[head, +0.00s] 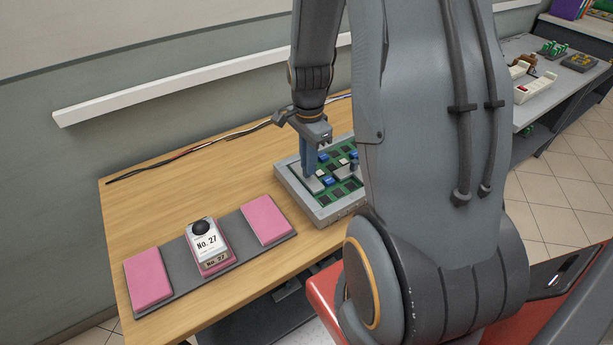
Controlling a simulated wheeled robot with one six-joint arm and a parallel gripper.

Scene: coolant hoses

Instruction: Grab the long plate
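A green circuit board in a grey tray (289,186) lies on the wooden table, partly hidden on the right by my arm. A flat light-grey plate (313,185) lies on the left part of the board. It looks like the long plate, but its full length is hard to make out. Another light-grey piece (346,173) lies to its right, among blue and dark parts. My gripper (309,174) points down over the left part of the board, its fingertips at or just above the light-grey plate. Whether the fingers are apart or closed on it cannot be told from here.
A dark mat (185,258) at the front holds two pink pads (148,277) and a box marked No. 27 (208,246) with a black knob. Thin cables (190,152) run along the table's back edge.

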